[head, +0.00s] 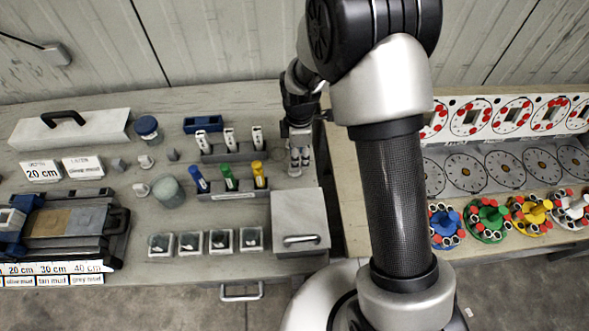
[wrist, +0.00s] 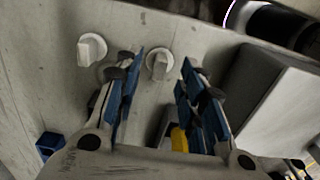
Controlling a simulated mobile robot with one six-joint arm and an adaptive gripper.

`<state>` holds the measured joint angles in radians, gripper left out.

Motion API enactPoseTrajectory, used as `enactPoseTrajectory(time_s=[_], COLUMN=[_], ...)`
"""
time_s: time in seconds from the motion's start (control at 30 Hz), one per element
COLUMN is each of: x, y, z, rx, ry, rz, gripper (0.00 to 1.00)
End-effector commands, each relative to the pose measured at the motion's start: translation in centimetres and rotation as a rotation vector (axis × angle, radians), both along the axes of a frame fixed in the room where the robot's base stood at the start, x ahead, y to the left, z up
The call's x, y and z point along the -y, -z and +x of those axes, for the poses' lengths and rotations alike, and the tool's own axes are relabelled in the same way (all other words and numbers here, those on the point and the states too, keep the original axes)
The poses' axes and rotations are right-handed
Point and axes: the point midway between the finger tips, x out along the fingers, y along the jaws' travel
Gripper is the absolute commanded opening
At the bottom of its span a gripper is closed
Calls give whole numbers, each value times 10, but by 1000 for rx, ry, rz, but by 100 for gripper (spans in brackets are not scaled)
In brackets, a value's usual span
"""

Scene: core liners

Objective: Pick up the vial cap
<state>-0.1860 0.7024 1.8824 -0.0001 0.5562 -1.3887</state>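Two white caps, each a round disc with a raised tab, lie on the grey bench top in the wrist view. One white cap (wrist: 159,66) shows between my fingertips; the other cap (wrist: 91,49) is to its left, outside my fingers. My gripper (wrist: 164,61) is open, with blue pads facing each other and nothing held. I cannot tell whether the fingertips are level with the cap or above it. In the head view my gripper (head: 298,168) points down at the right end of the bench, and it hides the bench behind it.
A grey box with a handle (head: 300,225) stands close in front of my gripper and at the right in the wrist view (wrist: 275,95). A rack with blue, green and yellow vials (head: 229,192) is to the left. The bench edge is close on the right.

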Motion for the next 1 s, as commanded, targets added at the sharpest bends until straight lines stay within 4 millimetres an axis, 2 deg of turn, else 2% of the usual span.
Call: enactPoseTrajectory(time_s=[0.13,0.4,0.67,1.0], x=[-1,-2,-2,-2], y=[12,50,51,51], z=[-1,-3,-2,-2], rx=[-3,-2,-1,-1], ry=[0,0,0,0], rz=[0,0,0,0], gripper=[37,37,36,13])
